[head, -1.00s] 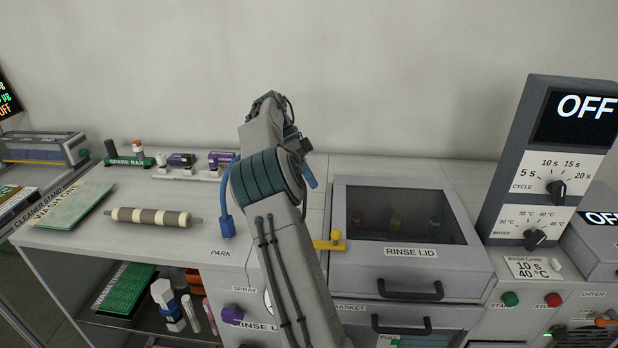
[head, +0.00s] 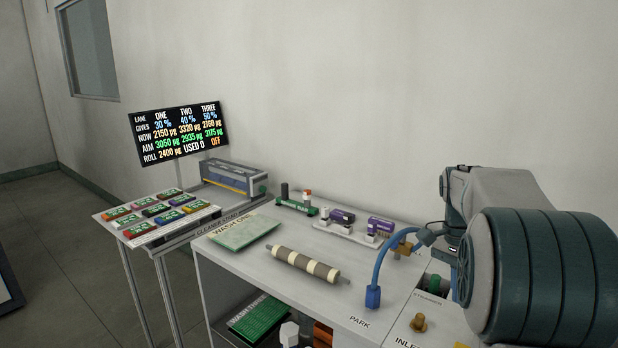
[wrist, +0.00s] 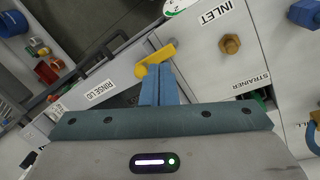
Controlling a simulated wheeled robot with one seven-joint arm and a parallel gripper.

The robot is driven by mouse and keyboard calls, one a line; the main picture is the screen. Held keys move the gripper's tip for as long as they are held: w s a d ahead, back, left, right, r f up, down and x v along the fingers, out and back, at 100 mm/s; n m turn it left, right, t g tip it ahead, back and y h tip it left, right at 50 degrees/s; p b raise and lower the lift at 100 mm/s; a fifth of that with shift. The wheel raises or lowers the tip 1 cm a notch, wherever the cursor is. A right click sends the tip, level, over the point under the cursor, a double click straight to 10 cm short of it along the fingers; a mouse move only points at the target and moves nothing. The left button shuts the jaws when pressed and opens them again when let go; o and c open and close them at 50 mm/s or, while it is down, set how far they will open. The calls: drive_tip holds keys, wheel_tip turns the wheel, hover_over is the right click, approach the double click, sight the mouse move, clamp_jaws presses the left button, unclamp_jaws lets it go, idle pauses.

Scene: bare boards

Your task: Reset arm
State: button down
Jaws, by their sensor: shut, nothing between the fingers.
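My gripper (wrist: 159,85) shows in the wrist view with its two blue fingers shut together and nothing between them. The fingertips are beside a yellow handle (wrist: 155,60) near the RINSE LID label (wrist: 103,89); I cannot tell whether they touch it. In the head view my arm fills the right side, and the gripper itself is hidden or out of frame there.
A striped roller (head: 305,264) lies on the bench near the PARK label (head: 359,322), with a blue hose (head: 374,296) beside it. A brass knob (head: 418,323) stands by the INLET label. A board of coloured blocks (head: 133,235) and a display (head: 180,132) are further left.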

drive_tip(key=s+a+f+n+t, duration=0.2)
drive_tip(key=s+a+n, duration=0.4)
drive_tip(key=s, duration=0.3)
drive_tip(key=s+a+f+n+t, duration=0.3)
drive_tip(key=s+a+n, duration=0.4)
drive_tip(key=s+a, duration=0.1)
drive_tip(key=shift+s+a+f+y, duration=0.25)
drive_tip(key=shift+s+f+y, duration=0.05)
drive_tip(key=shift+s+y, duration=0.15)
